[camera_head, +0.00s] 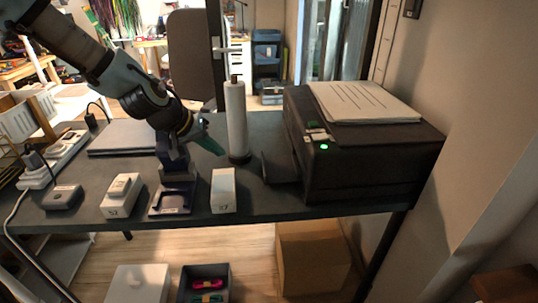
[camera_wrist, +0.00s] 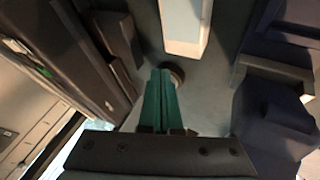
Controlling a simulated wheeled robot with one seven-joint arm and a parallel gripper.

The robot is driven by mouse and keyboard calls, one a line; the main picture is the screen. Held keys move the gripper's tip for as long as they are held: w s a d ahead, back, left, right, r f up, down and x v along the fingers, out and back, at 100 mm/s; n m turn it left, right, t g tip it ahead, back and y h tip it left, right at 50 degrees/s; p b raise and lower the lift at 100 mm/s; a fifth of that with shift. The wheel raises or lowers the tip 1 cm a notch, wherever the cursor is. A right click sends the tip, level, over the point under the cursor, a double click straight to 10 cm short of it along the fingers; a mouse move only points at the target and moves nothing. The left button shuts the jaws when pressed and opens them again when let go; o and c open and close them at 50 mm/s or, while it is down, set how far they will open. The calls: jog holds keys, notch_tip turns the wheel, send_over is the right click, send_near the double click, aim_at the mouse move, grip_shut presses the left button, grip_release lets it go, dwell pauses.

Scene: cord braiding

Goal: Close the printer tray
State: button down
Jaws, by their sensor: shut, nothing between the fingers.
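The black printer (camera_head: 365,160) stands at the right end of the dark table, with a lit green light on its front left edge. Its tray (camera_head: 280,167) sticks out from the printer's left side, low over the table. In the wrist view the printer (camera_wrist: 60,50) fills the left side, and the dark tray (camera_wrist: 118,38) juts from it. My gripper (camera_head: 215,148) has green fingers, which are shut and empty. It is left of the tray and apart from it, near the white roll. In the wrist view the closed fingers (camera_wrist: 160,85) point away from the camera.
The white roll (camera_head: 236,118) stands upright just behind my gripper. A white box (camera_head: 223,190) stands between the tray and a dark blue stand (camera_head: 177,190). A paper stack (camera_head: 362,102) lies on the printer. A strip of table (camera_head: 270,203) in front of the tray is clear.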

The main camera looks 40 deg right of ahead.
aim_at(294, 163)
jog(key=shift+d+f, duration=0.15)
jog(key=shift+d, duration=0.55)
jog(key=p+x, duration=0.1)
jog(key=x, duration=0.7)
jog(key=shift+s+d+f+p, duration=0.1)
jog(key=shift+d+f+p, duration=0.15)
jog(key=shift+p, duration=0.15)
jog(key=shift+s+d+f+p, duration=0.25)
jog(key=shift+s+d+p, duration=0.55)
jog(key=shift+d, duration=0.45)
jog(key=shift+s+d+f, duration=0.1)
jog(key=shift+s+d, duration=0.3)
jog(key=shift+d, duration=0.1)
jog(key=shift+s+d, duration=0.3)
jog(key=s+d+b, duration=0.1)
jog(key=s+d, duration=0.1)
jog(key=d, duration=0.1)
jog(key=s+d+b, duration=0.1)
jog(key=s+d, duration=0.2)
jog(key=shift+d+f, duration=0.1)
jog(key=shift+d, duration=0.05)
jog(key=shift+s+d+b, duration=0.3)
jog(key=shift+s+d, duration=0.25)
